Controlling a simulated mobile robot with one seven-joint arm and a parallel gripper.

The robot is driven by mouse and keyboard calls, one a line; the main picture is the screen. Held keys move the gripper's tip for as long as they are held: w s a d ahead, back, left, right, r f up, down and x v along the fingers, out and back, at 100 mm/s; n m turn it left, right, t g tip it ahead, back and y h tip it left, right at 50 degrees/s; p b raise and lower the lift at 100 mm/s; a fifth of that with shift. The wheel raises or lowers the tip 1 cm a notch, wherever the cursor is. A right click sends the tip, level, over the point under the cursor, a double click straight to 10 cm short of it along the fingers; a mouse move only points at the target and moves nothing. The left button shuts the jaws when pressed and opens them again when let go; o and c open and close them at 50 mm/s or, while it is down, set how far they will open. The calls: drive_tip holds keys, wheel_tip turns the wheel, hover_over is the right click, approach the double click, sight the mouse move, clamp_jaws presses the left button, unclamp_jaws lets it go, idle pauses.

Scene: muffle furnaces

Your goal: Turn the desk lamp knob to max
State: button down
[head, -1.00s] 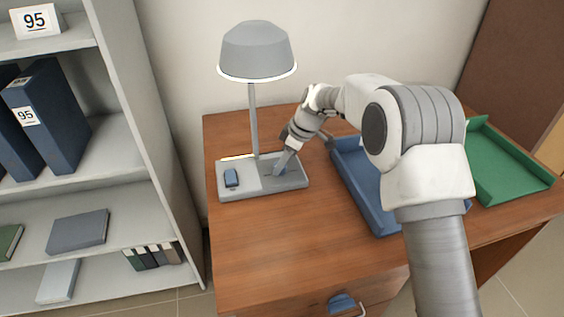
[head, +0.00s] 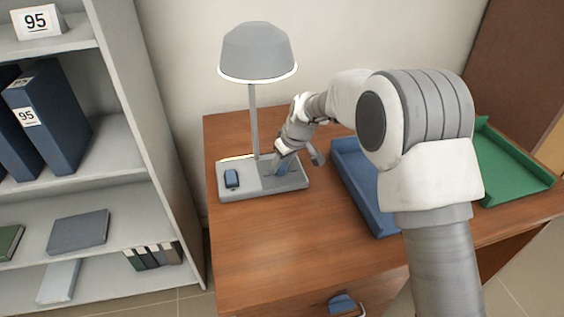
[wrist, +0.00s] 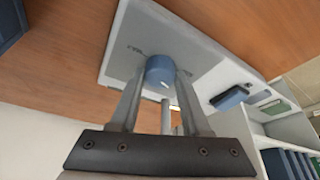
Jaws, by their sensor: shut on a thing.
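The grey desk lamp (head: 257,58) stands on a flat base (head: 241,190) at the back left of the desk, with a bright rim under its shade. A blue round knob (wrist: 160,72) sits on the right part of the base and carries a small white mark. In the head view the knob (head: 282,170) is partly hidden by my gripper. My gripper (head: 281,166) reaches down to it. In the wrist view my gripper (wrist: 158,88) has one finger on each side of the knob, shut on it. A blue rocker switch (head: 232,177) is on the left part of the base.
A blue tray (head: 362,190) lies right of the lamp, partly behind my arm. A green tray (head: 515,175) lies further right. A shelf with binders (head: 55,120) stands left of the wooden desk (head: 270,245). The front left desktop is clear.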

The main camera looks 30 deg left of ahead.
drive_tip(key=m+t+h+p, duration=0.1)
drive_tip(key=m, duration=0.2)
drive_tip(key=m+t+p, duration=0.1)
drive_tip(key=m, duration=0.2)
drive_tip(key=shift+s+a+r+h+p, duration=0.2)
drive_tip(key=shift+h+p, duration=0.1)
drive_tip(key=shift+h, duration=0.1)
drive_tip(key=m+h+p, duration=0.1)
drive_tip(key=m, duration=0.2)
drive_tip(key=m+h, duration=0.1)
drive_tip(key=m, duration=0.2)
drive_tip(key=shift+a+f+m+t+p, duration=0.1)
drive_tip(key=shift+a+m+t+p, duration=0.05)
drive_tip(key=shift+m+t+p, duration=0.2)
drive_tip(key=m+h, duration=0.1)
drive_tip(key=m, duration=0.2)
drive_tip(key=m+h, duration=0.1)
drive_tip(key=m, duration=0.2)
drive_tip(key=shift+w+a+f+m+h+p, duration=0.1)
drive_tip(key=shift+w+m+h+p, duration=0.05)
drive_tip(key=shift+m+h+p, duration=0.2)
drive_tip(key=m+g+h, duration=0.1)
drive_tip(key=m, duration=0.2)
drive_tip(key=m+g, duration=0.1)
drive_tip(key=m, duration=0.2)
drive_tip(key=shift+a+g+h, duration=0.1)
drive_tip(key=shift+g+h, duration=0.25)
drive_tip(key=shift+m, duration=0.4)
drive_tip(key=shift+c, duration=1.9)
unclamp_jaws()
